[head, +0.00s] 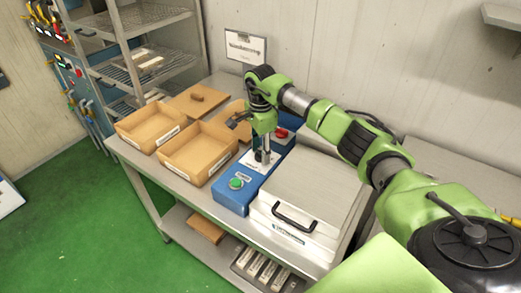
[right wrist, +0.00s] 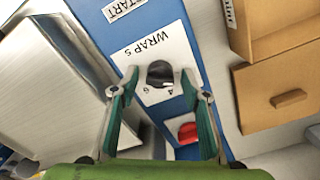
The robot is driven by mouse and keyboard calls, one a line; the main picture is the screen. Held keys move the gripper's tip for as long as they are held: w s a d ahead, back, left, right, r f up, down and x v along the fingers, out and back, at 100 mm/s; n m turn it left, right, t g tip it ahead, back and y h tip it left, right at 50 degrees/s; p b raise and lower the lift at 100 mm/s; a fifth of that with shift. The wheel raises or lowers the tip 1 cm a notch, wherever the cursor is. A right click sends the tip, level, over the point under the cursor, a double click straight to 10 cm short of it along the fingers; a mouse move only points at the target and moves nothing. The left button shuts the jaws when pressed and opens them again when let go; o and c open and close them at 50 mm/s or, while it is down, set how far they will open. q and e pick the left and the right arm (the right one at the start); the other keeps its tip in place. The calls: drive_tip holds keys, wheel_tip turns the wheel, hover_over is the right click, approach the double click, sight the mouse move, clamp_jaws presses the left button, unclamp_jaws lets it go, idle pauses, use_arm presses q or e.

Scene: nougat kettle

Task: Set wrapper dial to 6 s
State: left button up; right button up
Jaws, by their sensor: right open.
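The wrapper is a blue box (head: 232,197) on the table, with a white label plate (right wrist: 140,50) reading "WRAP s". Its black dial (right wrist: 160,73) sits on that plate; the figures 4 and 6 show beside it, and its pointer is hard to read. My right gripper (right wrist: 160,84) points down over the plate, open, with one finger on either side of the dial. I cannot tell whether the fingers touch it. In the head view, my right gripper (head: 262,153) largely hides the dial. My left gripper is not in view.
A green button (head: 236,183) sits at the box's near end and a red button (right wrist: 188,132) at the other. A white lidded unit (head: 310,190) with a black handle stands right of the box. Open wooden trays (head: 198,152) stand left. A sign (head: 245,46) stands behind.

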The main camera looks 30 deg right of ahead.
drive_tip(key=c, duration=1.1)
drive_tip(key=m+b, duration=0.1)
drive_tip(key=m, duration=0.3)
drive_tip(key=m+b, duration=0.1)
drive_tip(key=m, duration=1.1)
drive_tip(key=shift+r+m, duration=0.1)
drive_tip(key=shift+m, duration=0.3)
drive_tip(key=m, duration=0.3)
drive_tip(key=shift+m, duration=2.2)
